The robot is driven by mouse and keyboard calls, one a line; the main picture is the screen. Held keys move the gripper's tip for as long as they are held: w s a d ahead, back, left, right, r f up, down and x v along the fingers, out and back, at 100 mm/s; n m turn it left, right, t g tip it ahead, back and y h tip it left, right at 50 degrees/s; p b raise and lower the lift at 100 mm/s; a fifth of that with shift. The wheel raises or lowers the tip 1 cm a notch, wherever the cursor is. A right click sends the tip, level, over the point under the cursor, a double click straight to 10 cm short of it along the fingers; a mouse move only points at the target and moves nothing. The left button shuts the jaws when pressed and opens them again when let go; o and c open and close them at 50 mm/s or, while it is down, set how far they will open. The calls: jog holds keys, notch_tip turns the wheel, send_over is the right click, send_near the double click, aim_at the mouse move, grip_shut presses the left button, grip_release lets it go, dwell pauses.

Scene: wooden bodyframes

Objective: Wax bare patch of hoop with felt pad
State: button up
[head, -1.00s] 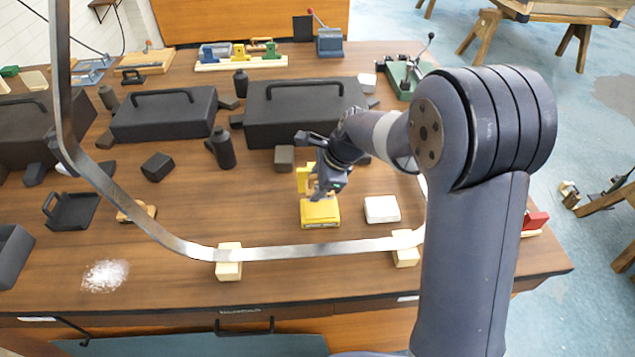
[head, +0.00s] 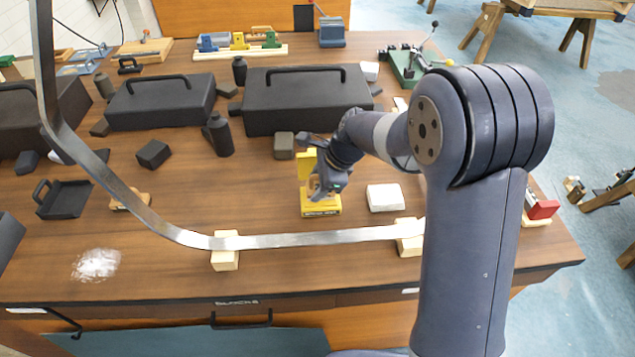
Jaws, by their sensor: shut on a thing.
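The hoop (head: 300,239) is a grey metal band. Its low part runs across the front of the bench over two pale wood blocks, and its left side rises out of the picture. Its front stretch looks lighter; I cannot make out the edges of a bare patch. A yellow tin-like box (head: 322,209) with an upright yellow flap stands behind the hoop. My gripper (head: 319,190) is over this box, shut on a small tan piece, perhaps the felt pad, mostly hidden by the fingers. I cannot tell whether the piece touches the box.
A white block (head: 385,197) lies right of the yellow box. The pale blocks (head: 225,259) and (head: 409,245) are under the hoop. Black cases (head: 290,115), a dark bottle (head: 219,135) and a small dark tray (head: 66,200) stand around. White powder (head: 96,264) lies front left.

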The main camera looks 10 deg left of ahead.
aim_at(317, 178)
jog(key=shift+f, duration=0.5)
dwell(1.5)
notch_tip(317, 178, up, 7)
jog(key=p, duration=0.5)
jog(key=shift+r+p, duration=0.1)
jog(key=shift+p, duration=0.3)
jog(key=shift+s, duration=0.1)
dwell(0.6)
